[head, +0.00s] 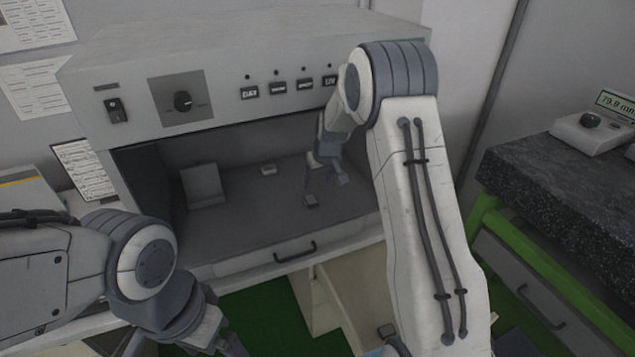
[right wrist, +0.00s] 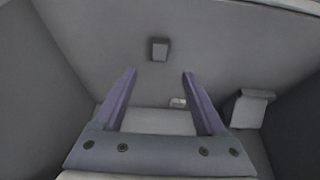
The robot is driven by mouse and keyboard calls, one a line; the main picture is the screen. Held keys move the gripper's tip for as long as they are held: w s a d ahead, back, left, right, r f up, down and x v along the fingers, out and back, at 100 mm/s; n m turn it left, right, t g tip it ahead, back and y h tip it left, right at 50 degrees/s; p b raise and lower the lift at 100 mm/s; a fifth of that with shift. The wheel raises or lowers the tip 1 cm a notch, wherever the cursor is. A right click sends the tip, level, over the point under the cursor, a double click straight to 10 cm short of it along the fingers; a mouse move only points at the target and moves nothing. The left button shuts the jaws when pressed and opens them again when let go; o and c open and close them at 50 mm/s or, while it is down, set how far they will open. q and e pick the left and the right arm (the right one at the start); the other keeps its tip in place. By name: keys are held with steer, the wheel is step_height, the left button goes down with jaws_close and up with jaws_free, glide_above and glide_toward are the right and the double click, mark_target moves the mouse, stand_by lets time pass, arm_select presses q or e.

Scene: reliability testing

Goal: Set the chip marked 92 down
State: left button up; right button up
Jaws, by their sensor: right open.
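My right gripper (head: 326,174) is inside the grey chamber (head: 240,225), above its floor. In the right wrist view its two fingers (right wrist: 160,72) are apart with nothing between them. A small dark chip (head: 311,200) lies on the chamber floor just in front of the gripper; it also shows beyond the fingertips in the right wrist view (right wrist: 159,49). A small pale chip (head: 268,169) lies farther back, and shows in the right wrist view (right wrist: 178,102). No number is readable on either. My left gripper (head: 228,345) is low in the head view, partly cut off, its jaws unclear.
A tilted grey plate or stand (head: 203,186) is at the chamber's left side. The front panel (head: 220,92) with switches and a knob hangs over the opening. A drawer handle (head: 295,251) is below. A dark stone-topped bench (head: 560,190) stands right.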

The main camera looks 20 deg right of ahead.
steer(key=s+a+r+n+g, duration=0.1)
steer(key=s+a+r, duration=0.2)
steer(key=s+a, duration=0.3)
steer(key=s+a+r+n+y, duration=0.1)
steer(key=s+a+r, duration=0.2)
steer(key=s+a, duration=0.25)
steer(key=s+a+r+n+g, duration=0.1)
steer(key=s+a+r, duration=0.2)
steer(key=s+a, duration=0.3)
steer(key=s+a+n+g, duration=0.2)
steer(key=s+a+n, duration=0.1)
steer(key=s, duration=2)
steer(key=shift+s+r+n+g, duration=0.3)
steer(key=shift+r+n, duration=0.1)
